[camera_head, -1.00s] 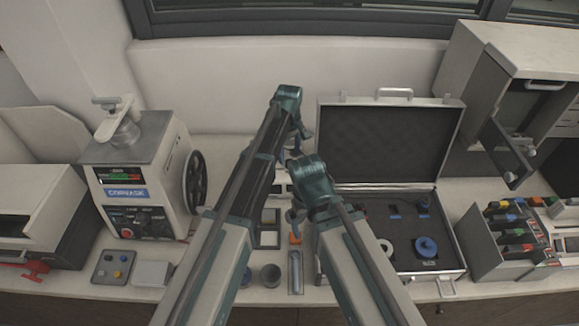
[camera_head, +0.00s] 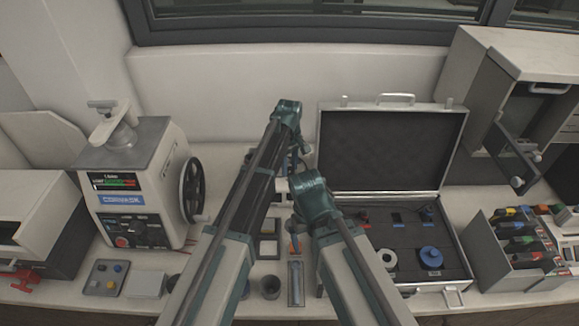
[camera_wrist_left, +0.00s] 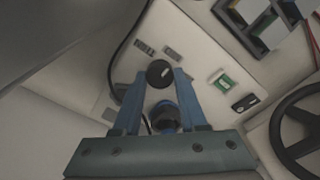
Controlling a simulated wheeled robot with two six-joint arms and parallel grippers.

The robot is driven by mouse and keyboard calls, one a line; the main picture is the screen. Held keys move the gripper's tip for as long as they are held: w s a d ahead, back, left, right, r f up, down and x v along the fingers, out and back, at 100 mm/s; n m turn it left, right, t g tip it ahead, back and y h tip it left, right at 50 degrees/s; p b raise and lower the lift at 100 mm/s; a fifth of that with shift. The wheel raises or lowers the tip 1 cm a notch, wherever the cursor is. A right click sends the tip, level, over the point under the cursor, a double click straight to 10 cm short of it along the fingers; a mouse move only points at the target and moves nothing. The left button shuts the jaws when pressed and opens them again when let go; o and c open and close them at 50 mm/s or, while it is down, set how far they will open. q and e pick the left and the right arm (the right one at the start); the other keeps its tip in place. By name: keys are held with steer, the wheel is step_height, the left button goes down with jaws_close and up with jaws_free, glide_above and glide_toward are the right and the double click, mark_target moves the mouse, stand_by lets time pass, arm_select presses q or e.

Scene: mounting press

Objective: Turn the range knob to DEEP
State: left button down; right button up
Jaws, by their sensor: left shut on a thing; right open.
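A round black knob (camera_wrist_left: 160,73) with a small pale mark sits on a white panel (camera_wrist_left: 192,35) in the left wrist view. I take it to be the range knob. The blue fingers of my left gripper (camera_wrist_left: 160,80) are shut on it, one on each side. The small labels above the knob are too small to read. In the head view my left gripper (camera_head: 304,152) hangs below the higher arm end, and the knob is hidden behind my arms. My right gripper (camera_head: 294,218) is lower and open, partly hidden by its own wrist.
A mounting press (camera_head: 140,175) with a black handwheel (camera_head: 192,190) stands at the left. An open case (camera_head: 400,284) with foam and several parts lies right of my arms. A rack of coloured items (camera_head: 510,240) stands further right. Small blocks and cups crowd the front counter.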

mark_target(290, 169)
stand_by(0.3)
arm_select(q)
steer(key=m, duration=0.5)
steer(key=shift+m, duration=0.4)
steer(key=m, duration=0.5)
steer(key=shift+m, duration=0.7)
steer(key=shift+c, duration=2.2)
jaws_free()
steer(key=shift+r, duration=0.15)
step_height(290, 169, up, 14)
steer(key=p, duration=1.4)
steer(key=shift+f, duration=0.2)
